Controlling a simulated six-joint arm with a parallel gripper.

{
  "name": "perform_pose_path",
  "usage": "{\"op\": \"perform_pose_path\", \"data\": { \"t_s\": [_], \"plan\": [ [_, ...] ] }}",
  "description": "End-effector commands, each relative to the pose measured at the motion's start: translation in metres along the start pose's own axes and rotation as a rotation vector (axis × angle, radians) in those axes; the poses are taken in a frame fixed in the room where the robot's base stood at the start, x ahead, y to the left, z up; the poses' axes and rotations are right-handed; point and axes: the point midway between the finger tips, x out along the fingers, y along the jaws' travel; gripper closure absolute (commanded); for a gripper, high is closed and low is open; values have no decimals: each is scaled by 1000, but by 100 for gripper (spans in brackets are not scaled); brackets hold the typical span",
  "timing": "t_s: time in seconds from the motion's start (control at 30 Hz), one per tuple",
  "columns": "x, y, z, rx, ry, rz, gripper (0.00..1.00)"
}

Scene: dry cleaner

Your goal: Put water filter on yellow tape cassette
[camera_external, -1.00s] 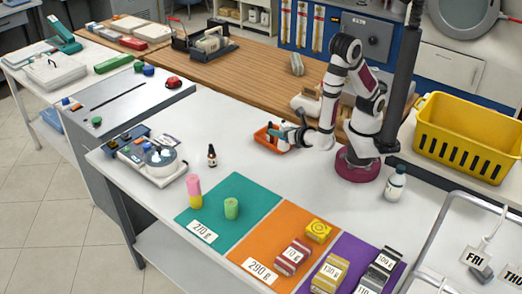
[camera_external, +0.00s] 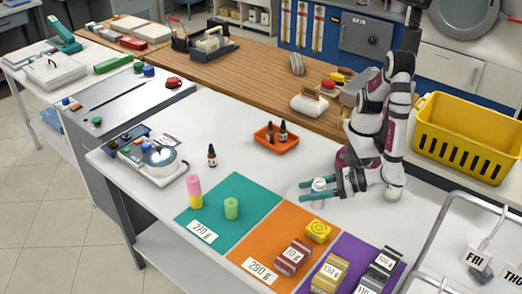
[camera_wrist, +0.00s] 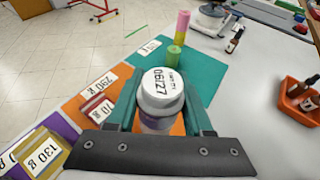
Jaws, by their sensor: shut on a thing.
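My gripper (camera_external: 318,189) is low over the white counter, shut on a white-capped bottle (camera_wrist: 163,92). Its cap is marked 06/27; its lower body is mostly hidden by the jaws in the wrist view. The bottle looks upright in the outside view. A square yellow piece with a round mark (camera_external: 319,231), possibly the yellow tape cassette, lies on the orange mat (camera_external: 262,247), in front of my gripper and apart from it. Nothing lies on it. I cannot tell for sure which thing is the water filter.
A teal mat (camera_external: 252,190) holds a green cylinder (camera_external: 231,208) and a pink-and-yellow stack (camera_external: 194,191). Labelled blocks stand on the orange and purple mats. An orange tray (camera_external: 276,146) holds dark bottles. A yellow crate (camera_external: 465,140) stands right. The counter between tray and mats is mostly clear.

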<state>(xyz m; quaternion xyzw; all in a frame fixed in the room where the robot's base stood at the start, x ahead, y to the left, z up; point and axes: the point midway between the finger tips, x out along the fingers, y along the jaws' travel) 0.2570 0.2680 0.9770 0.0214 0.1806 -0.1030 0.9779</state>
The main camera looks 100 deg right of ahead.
Motion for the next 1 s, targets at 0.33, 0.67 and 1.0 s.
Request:
{"op": "perform_pose_path", "data": {
  "t_s": [0.33, 0.67, 1.0],
  "plan": [
    [3, 15, -55, -31, -2, 48, 100],
    [13, 15, -80, -24, -1, 49, 100],
    [14, 14, -82, -25, -1, 48, 19]
  ]
}}
